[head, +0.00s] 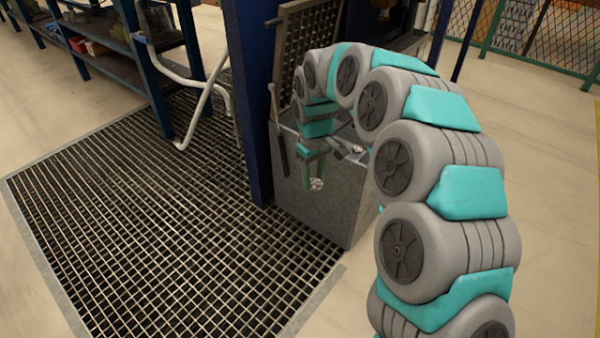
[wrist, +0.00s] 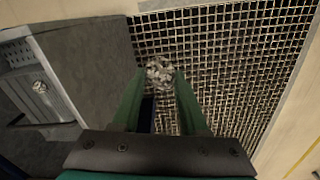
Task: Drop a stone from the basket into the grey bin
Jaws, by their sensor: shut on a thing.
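My gripper (head: 314,178) points down in front of the grey metal box (head: 332,212) in the head view. It is shut on a pale, rough stone (head: 316,184), which shows between the two green fingertips in the wrist view (wrist: 160,71). In the wrist view the stone appears over the floor grating, beside the box's wall. A small pale, round thing (wrist: 40,86) lies on or in the box's top at left; I cannot tell if it is another stone. I cannot make out a separate basket or bin for certain.
A mesh panel (head: 308,50) stands upright at the back of the box. A blue post (head: 250,100) rises just left of it. Metal grating (head: 150,220) covers the floor at left, with blue shelving (head: 115,45) behind. Plain floor is clear at right.

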